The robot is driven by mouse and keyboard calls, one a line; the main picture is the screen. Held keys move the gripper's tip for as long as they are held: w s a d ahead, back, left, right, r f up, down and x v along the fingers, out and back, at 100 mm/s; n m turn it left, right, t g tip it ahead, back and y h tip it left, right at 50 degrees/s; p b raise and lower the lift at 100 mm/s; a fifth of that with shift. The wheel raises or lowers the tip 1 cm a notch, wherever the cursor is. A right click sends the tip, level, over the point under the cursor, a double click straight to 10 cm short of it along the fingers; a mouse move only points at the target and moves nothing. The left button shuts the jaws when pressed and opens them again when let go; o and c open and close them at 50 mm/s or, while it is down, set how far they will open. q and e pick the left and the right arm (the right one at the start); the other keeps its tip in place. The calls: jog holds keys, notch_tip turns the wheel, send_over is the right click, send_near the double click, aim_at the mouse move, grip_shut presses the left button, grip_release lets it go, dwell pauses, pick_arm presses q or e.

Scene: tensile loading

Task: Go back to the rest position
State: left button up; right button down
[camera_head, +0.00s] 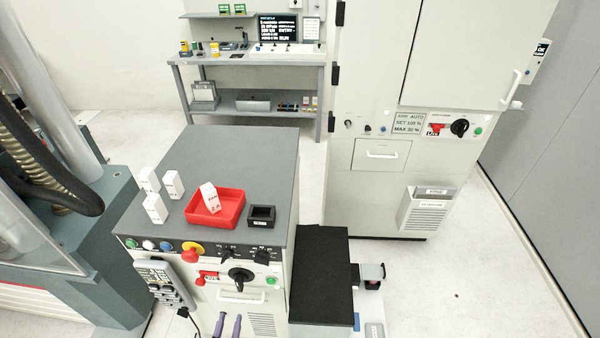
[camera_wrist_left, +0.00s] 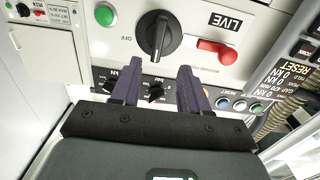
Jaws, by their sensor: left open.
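My left gripper (camera_head: 229,319) shows at the bottom edge of the head view, with two purple fingers in front of the grey-topped cabinet's control panel (camera_head: 205,262). In the left wrist view my left gripper (camera_wrist_left: 160,68) is open, its fingers apart with nothing between them. Beyond them is the panel with a black rotary knob (camera_wrist_left: 156,36), a red switch (camera_wrist_left: 216,52) and a green button (camera_wrist_left: 105,14). Whether the fingers touch the panel cannot be told. My right gripper is not in view.
On the grey top (camera_head: 225,150) stand a red tray (camera_head: 230,208) with a white block inside, several white blocks (camera_head: 155,208) and a small black box (camera_head: 262,216). A tall white cabinet (camera_head: 375,190) stands behind right. A teal-based machine (camera_head: 95,240) stands left. Floor at right is clear.

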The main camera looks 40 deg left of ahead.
pick_arm(q)
jog(key=w+d+r+m+h, duration=0.4)
jog(key=w+d+r+h, duration=0.45)
jog(key=w+r, duration=0.4)
jog(key=s+d+r+m+g+h, duration=0.2)
jog(key=s+d+r+m+g, duration=0.15)
jog(key=d, duration=0.35)
jog(key=s+d+m+g, duration=0.2)
jog(key=s+g, duration=0.6)
jog(key=s, duration=0.3)
notch_tip(320, 180, up, 21)
jog(key=p, duration=2.1)
jog(key=shift+s+d, duration=0.15)
jog(key=shift+s, duration=0.05)
jog(key=shift+f, duration=0.1)
